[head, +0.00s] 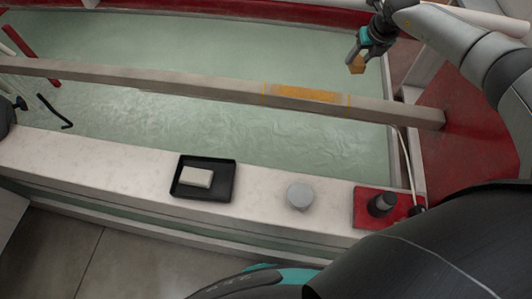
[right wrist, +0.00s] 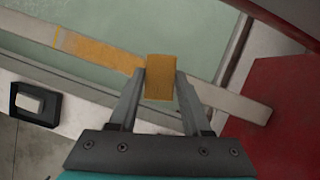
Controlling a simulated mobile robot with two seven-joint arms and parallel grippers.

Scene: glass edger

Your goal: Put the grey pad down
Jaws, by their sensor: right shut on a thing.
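My right gripper (head: 362,55) is at the top right of the head view, shut on an orange-yellow block (head: 356,66). In the right wrist view the block (right wrist: 160,77) sits between the two fingertips, above the beam and water. A pale grey-white pad (head: 197,177) lies in a black tray (head: 222,184) on the light ledge; the pad also shows in the right wrist view (right wrist: 29,103). No grey pad is in the right gripper. My left gripper is not in view.
A long beam (head: 200,79) with an orange patch (head: 305,94) crosses the greenish water basin (head: 250,128). On the ledge (head: 130,155), a round grey disc (head: 299,195) and a red plate (head: 365,212) with a dark knob (head: 381,204) stand right of the tray. Ledge left of the tray is clear.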

